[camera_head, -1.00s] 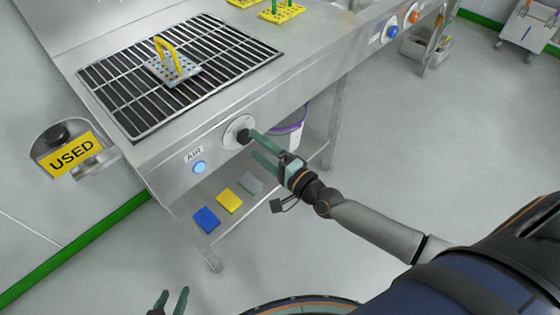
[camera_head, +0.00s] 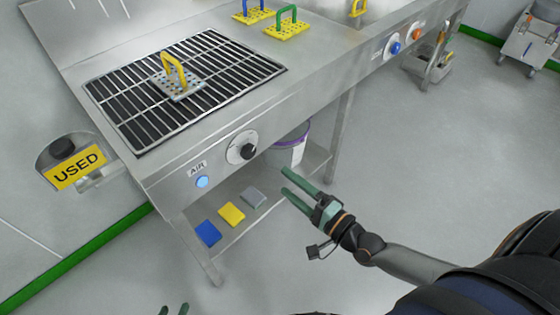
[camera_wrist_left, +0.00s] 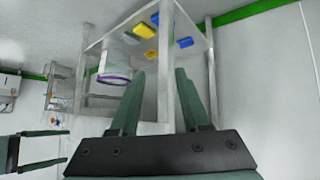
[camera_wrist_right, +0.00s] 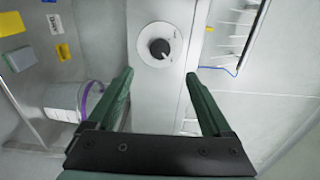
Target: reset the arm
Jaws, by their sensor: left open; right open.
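My right gripper (camera_head: 287,182) is in the middle of the head view, in front of the steel bench. It is open and empty, apart from the black knob (camera_head: 248,151) beside the AIR label (camera_head: 197,169). In the right wrist view the knob (camera_wrist_right: 160,48) shows beyond and between the open fingers (camera_wrist_right: 158,95). My left gripper (camera_head: 174,310) shows only its fingertips at the bottom edge of the head view. In the left wrist view its fingers (camera_wrist_left: 158,88) are open with nothing between them.
The bench has a black grate (camera_head: 135,100) with a yellow-handled perforated plate (camera_head: 180,84). Blue, yellow and grey blocks (camera_head: 231,213) and a purple-rimmed bucket (camera_head: 294,150) are on the lower shelf. A yellow USED sign (camera_head: 75,167) is at left.

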